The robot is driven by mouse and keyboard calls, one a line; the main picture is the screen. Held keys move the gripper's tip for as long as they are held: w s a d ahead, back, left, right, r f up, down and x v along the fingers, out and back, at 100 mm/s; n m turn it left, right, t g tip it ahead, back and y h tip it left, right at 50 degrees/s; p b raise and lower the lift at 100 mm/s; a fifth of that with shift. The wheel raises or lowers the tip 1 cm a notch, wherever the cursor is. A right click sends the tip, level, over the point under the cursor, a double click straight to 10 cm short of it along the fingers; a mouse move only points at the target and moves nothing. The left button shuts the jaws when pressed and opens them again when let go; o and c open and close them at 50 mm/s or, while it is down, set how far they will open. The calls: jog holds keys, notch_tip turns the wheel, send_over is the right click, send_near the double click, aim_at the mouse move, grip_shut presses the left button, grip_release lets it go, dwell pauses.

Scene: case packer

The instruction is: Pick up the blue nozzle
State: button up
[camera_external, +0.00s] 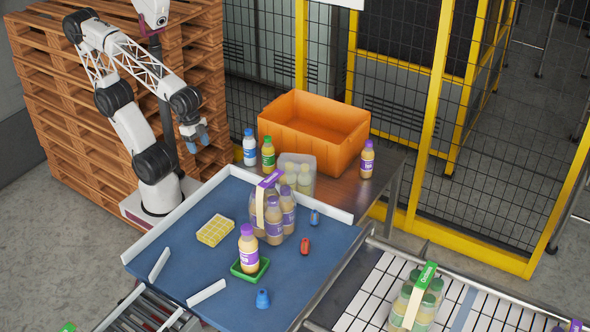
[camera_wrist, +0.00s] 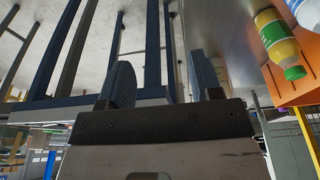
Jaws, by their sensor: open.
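A blue nozzle-like piece (camera_external: 262,299) stands on the blue tabletop (camera_external: 190,258) near its front edge. A smaller dark blue piece (camera_external: 314,217) lies near the right side of the table, beside a red piece (camera_external: 305,246). I cannot tell its exact shape. My gripper (camera_external: 199,137) hangs in the air above the back left of the table, well away from both blue pieces. In the wrist view my gripper (camera_wrist: 162,82) is open, with nothing between its fingers. Neither blue piece can be made out in the wrist view.
A clear pack of bottles with a purple handle (camera_external: 268,185) stands mid-table. A bottle stands in a green tray (camera_external: 236,268), beside a yellow grid tray (camera_external: 215,230). White rails (camera_external: 207,293) edge the front. An orange crate (camera_external: 345,142) and loose bottles stand behind.

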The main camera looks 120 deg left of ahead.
jog(key=w+d+r+m+g+h, duration=0.1)
jog(key=w+d+r+m, duration=0.1)
jog(key=w, duration=0.4)
jog(key=w+d+r+m+h, duration=0.1)
jog(key=w+r+m+h, duration=0.1)
jog(key=w, duration=0.5)
jog(key=m+h, duration=0.9)
jog(key=m, duration=0.2)
send_near(314, 218)
jog(key=shift+s+d+f+t, duration=0.1)
jog(key=shift+d+t, duration=0.1)
jog(key=shift+d, duration=0.4)
jog(key=shift+s+d+f+t, duration=0.1)
jog(key=shift+d+t, duration=0.1)
jog(key=shift+d, duration=0.45)
jog(key=shift+x, duration=1.3)
jog(key=shift+x, duration=2.6)
